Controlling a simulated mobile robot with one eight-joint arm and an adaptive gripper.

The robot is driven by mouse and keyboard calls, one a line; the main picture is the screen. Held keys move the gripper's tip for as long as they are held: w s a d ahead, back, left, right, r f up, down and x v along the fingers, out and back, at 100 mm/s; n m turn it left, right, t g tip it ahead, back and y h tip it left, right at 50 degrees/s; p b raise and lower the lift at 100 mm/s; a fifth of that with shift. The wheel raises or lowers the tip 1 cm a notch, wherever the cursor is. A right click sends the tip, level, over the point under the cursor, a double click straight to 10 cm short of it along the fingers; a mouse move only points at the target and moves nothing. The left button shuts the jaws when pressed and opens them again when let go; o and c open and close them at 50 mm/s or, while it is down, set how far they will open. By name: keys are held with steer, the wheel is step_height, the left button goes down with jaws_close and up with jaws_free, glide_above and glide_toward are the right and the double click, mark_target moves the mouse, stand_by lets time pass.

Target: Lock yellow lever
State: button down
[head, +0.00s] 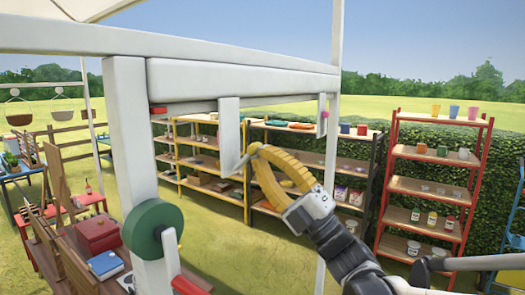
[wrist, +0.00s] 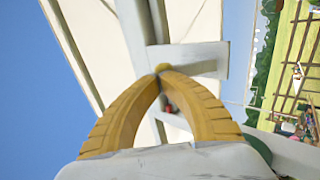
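The yellow lever shows as a small yellow knob (head: 254,148) on a thin, bent white rod (head: 239,166), beside a white plate (head: 229,135) hanging from the overhead beam. My gripper (head: 258,153) reaches up from the lower right, and its curved yellow fingers come together at the knob. In the wrist view the fingertips of my gripper (wrist: 162,73) meet around the yellow knob (wrist: 162,67), in front of the white plate (wrist: 198,60). The fingers hide most of the knob, and the rod's far end is not clear.
The white beam (head: 235,82) runs above my gripper, with a thick post (head: 131,150) at left. A green wheel (head: 152,228) and red handle (head: 190,286) are on the post. A pink knob (head: 325,114) hangs at right. Shelves (head: 432,185) stand behind.

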mark_target(257, 145)
steer(key=r+p, duration=0.1)
steer(key=r+g+h+p, duration=0.1)
steer(key=shift+w+a+r+h+p, duration=0.1)
steer(key=shift+w+a+h+p, duration=0.1)
steer(key=shift+h+p, duration=0.1)
steer(key=shift+w+a+r+g+h+p, duration=0.25)
steer(key=shift+a+r+g+h+p, duration=0.15)
steer(key=shift+g+h+p, duration=0.4)
steer(key=shift+w+a+r+p, duration=0.1)
steer(key=shift+w+a+p, duration=0.15)
steer(key=shift+a+p, duration=0.15)
steer(key=shift+w+a, duration=0.3)
steer(key=shift+w, duration=0.05)
steer(key=shift+s, duration=0.2)
